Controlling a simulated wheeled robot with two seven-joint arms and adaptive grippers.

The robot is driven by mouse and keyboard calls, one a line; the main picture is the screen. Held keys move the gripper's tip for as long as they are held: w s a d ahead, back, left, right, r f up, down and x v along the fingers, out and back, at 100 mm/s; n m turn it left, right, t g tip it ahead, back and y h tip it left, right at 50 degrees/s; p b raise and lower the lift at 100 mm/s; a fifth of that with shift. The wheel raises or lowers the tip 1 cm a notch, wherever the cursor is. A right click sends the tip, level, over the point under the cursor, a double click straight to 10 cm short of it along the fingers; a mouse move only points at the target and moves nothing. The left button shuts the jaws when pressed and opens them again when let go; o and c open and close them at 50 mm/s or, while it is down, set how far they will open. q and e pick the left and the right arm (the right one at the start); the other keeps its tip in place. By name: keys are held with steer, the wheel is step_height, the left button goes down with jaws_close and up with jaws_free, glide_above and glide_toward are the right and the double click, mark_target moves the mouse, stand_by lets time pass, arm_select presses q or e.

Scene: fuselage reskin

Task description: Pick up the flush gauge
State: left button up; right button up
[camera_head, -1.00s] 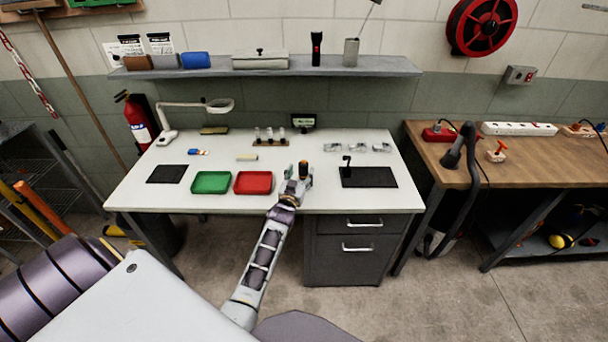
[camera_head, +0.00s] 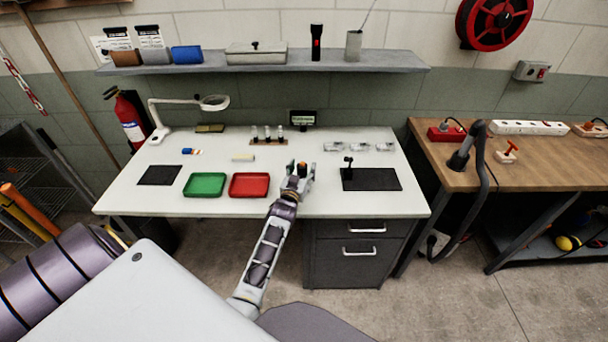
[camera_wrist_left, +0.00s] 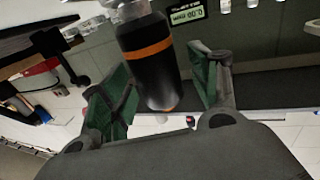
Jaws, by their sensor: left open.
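A black cylinder with an orange band (camera_wrist_left: 148,70), which I take to be the flush gauge, stands between the fingers in the left wrist view. Its orange and dark top (camera_head: 303,167) shows in the head view near the front of the white bench. My left gripper (camera_head: 300,178) is at it, right of the red tray. In the left wrist view the gripper (camera_wrist_left: 160,85) is open, with its green-padded fingers on either side of the cylinder. A gap shows on the right; contact on the left is unclear. The cylinder's lower end is partly hidden. My right gripper is out of view.
The white bench (camera_head: 130,200) carries a red tray (camera_head: 249,185) and green tray (camera_head: 204,184) left of the gripper. A dark mat (camera_head: 385,180) with a small black stand lies to the right. A small display (camera_head: 303,118) stands behind.

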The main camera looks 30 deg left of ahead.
arm_select(q)
steer(key=shift+s+r, duration=0.1)
steer(key=shift+r, duration=0.05)
steer(key=c, duration=1.2)
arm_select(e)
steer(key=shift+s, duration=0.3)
arm_select(q)
steer(key=shift+r, duration=0.15)
step_height(320, 180, up, 9)
steer(key=shift+r, duration=0.4)
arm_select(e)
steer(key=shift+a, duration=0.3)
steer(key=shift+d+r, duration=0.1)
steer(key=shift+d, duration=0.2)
